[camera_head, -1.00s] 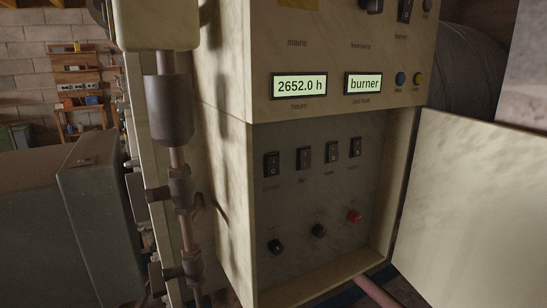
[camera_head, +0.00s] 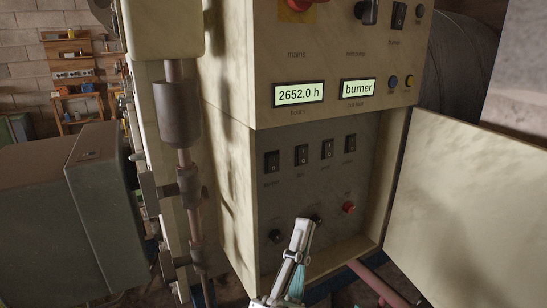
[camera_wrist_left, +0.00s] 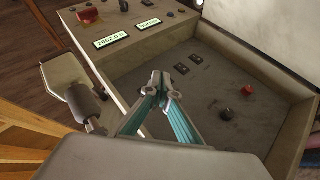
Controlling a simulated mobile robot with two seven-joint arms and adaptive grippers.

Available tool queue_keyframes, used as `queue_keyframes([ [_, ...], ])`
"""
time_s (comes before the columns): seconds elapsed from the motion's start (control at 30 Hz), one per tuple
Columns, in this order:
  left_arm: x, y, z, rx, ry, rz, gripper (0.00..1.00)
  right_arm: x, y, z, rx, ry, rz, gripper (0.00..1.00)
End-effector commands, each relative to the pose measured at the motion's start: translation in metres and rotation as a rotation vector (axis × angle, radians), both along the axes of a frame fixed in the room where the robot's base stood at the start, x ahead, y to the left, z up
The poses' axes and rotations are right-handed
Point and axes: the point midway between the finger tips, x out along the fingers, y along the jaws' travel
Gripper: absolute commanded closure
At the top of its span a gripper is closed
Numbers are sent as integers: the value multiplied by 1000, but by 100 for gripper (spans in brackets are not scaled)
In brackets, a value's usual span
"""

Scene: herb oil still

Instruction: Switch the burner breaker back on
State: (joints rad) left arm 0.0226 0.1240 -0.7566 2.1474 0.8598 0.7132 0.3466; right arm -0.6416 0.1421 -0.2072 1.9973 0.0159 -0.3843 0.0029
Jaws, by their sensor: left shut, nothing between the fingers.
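A row of several black rocker breakers sits in the open lower compartment of the cream cabinet. The leftmost breaker (camera_head: 272,161) is a little larger than the second breaker (camera_head: 301,155), third breaker (camera_head: 327,149) and rightmost breaker (camera_head: 349,143). Their labels are too small to read, so I cannot tell which is the burner's. My left gripper (camera_head: 304,222) is shut and empty, below the row and in front of the lower knobs. In the left wrist view its fingertips (camera_wrist_left: 163,80) meet; two breakers show beyond them. My right gripper is not in view.
The compartment door (camera_head: 470,195) stands open at right. A red button (camera_head: 349,208) and a black knob (camera_head: 276,236) sit below the breakers. Displays read "2652.0 h" (camera_head: 298,94) and "burner" (camera_head: 357,88). A vertical pipe (camera_head: 178,115) runs left of the cabinet.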

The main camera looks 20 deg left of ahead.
Motion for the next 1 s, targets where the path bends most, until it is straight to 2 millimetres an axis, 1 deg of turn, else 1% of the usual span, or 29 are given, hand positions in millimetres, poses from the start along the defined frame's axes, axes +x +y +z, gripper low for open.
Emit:
queue_keyframes([
  [0.03, -1, 0, 27, -124, -14, -60, 100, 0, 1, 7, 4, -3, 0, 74],
  [0.1, 0, 2, 45, -289, 0, -141, 100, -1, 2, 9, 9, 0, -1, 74],
  [0.23, 5, -1, 62, -523, 48, -265, 100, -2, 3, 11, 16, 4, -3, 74],
  [0.3, 7, -4, 65, -607, 76, -313, 100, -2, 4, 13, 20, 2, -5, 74],
  [0.4, 10, -8, 66, -687, 106, -356, 100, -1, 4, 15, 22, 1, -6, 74],
  [0.5, 11, -10, 65, -722, 124, -376, 100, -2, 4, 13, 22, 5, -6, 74],
  [0.73, 11, -10, 64, -729, 128, -379, 100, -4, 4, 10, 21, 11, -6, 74],
  [1.0, 16, -5, 65, -727, 126, -377, 100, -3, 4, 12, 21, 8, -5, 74],
])
